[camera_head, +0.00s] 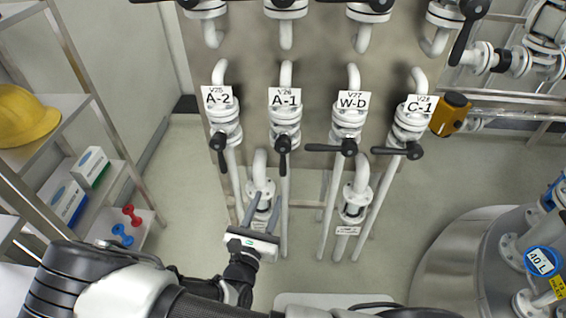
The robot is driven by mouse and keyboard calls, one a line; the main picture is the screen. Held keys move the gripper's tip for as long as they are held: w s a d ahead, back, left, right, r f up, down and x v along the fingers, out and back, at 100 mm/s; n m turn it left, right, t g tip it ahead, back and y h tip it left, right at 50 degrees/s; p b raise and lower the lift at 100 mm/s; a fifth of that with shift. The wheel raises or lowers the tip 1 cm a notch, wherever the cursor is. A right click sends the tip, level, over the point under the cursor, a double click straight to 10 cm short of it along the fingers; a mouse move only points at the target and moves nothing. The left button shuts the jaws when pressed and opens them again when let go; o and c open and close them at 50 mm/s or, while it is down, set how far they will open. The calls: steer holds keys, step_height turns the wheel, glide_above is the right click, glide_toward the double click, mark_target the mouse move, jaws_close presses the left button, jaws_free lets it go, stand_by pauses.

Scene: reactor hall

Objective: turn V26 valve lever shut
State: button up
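The V26 valve (286,128) is a white flanged valve on a vertical pipe, under a white label reading V26 A-1 (285,97). Its black lever (283,150) points down the picture, in line with the pipe. My gripper (265,203) is below and slightly left of the lever in the picture, its two grey fingers pointing up and apart. It appears open and holds nothing that I can see. The fingers overlap the foot of a white pipe fitting in the picture; I cannot tell whether they touch it. The gripper appears clear of the lever.
Left of V26, the V25 lever (219,150) also points down. On the right, the V27 lever (330,148) and V28 lever (398,151) lie sideways. A shelf (90,103) with a yellow helmet (25,116) stands left. A large tank (450,262) stands lower right.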

mark_target(282, 164)
steer(key=b+x, duration=0.1)
steer(key=x, duration=1.5)
steer(key=shift+w+d, duration=0.15)
jaws_close()
